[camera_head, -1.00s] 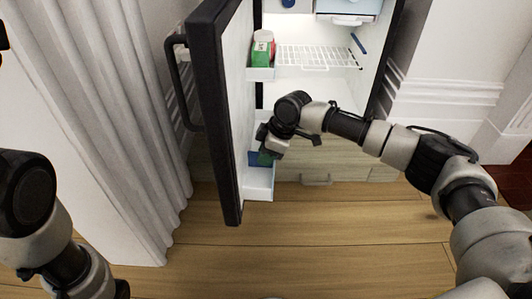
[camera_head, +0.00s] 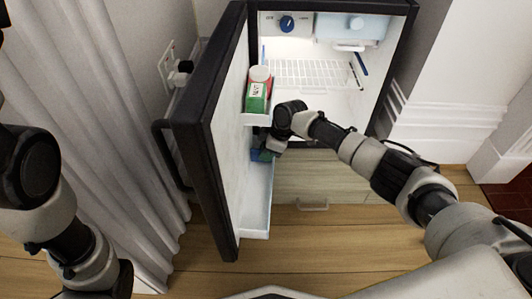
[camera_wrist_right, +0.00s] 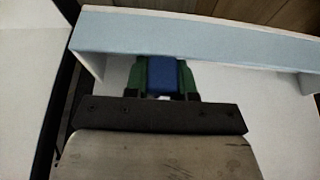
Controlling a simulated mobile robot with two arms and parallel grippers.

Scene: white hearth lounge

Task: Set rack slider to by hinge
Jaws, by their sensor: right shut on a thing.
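The rack slider (camera_wrist_right: 163,80) is a small blue block at the pale door rack (camera_wrist_right: 203,42) in the right wrist view. My right gripper (camera_wrist_right: 164,88) is shut on it, with a green-padded finger on each side. In the head view the slider (camera_head: 262,155) shows as a small blue patch, partly hidden by my right gripper (camera_head: 265,150). It is at the inner, hinge-side end of the lower door rack (camera_head: 256,205), away from the door's free edge. The fridge door (camera_head: 212,125) stands open. My left arm shows at the left, but its gripper cannot be made out.
An upper door rack holds a green-labelled container (camera_head: 257,97). The fridge interior has a wire shelf (camera_head: 310,74) and a blue dial (camera_head: 287,24). A wooden drawer front (camera_head: 345,180) is below. A curtain (camera_head: 85,110) hangs left of the door.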

